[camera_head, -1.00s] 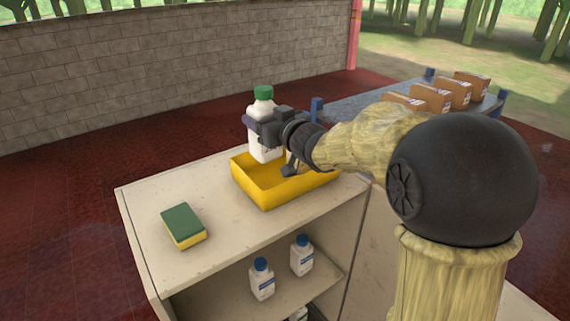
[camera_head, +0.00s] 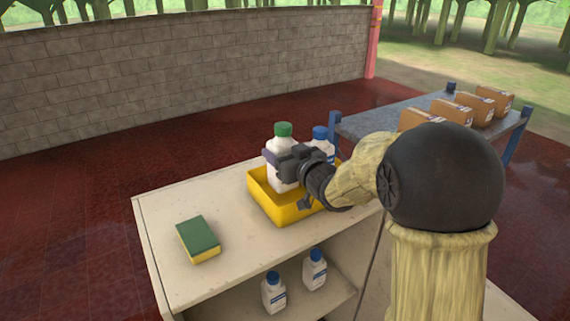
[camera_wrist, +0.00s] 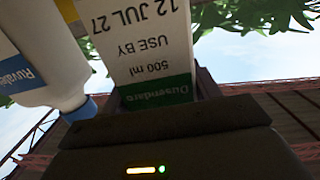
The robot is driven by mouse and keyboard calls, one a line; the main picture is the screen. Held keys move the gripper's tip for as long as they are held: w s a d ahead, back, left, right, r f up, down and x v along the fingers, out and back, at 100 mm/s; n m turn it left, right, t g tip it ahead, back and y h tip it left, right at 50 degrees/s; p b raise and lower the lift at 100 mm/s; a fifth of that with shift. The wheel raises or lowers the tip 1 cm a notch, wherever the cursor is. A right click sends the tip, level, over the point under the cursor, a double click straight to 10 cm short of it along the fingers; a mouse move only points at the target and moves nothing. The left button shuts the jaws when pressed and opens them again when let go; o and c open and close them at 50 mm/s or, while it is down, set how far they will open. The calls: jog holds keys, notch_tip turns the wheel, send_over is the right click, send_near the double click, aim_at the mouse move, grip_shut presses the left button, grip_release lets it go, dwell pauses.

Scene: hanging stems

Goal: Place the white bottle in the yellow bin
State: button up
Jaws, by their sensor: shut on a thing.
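The white bottle with a green cap (camera_head: 283,143) is upright in my gripper (camera_head: 291,160), which is shut on it. Its lower part is within the outline of the yellow bin (camera_head: 272,209); I cannot tell whether its base touches the bin floor. In the wrist view its white and green label (camera_wrist: 150,50) fills the middle, upside down. Another white bottle with a blue cap (camera_head: 321,134) is just behind and right of my gripper, partly hidden by it. It also shows beside the held bottle in the wrist view (camera_wrist: 42,50).
The bin stands on a pale shelf unit (camera_head: 165,215). A green and yellow sponge (camera_head: 198,238) lies to its left. Two blue-capped bottles, one left (camera_head: 273,293) and one right (camera_head: 314,270), stand on the lower shelf. A table (camera_head: 385,120) behind carries several cartons (camera_head: 450,110).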

dwell(0.3)
jog(key=shift+f+p, duration=0.7)
jog(key=shift+f, duration=1.25)
jog(key=shift+f, duration=0.1)
jog(key=o, duration=1.4)
jog(key=shift+s, duration=0.1)
jog(key=shift+d, duration=0.1)
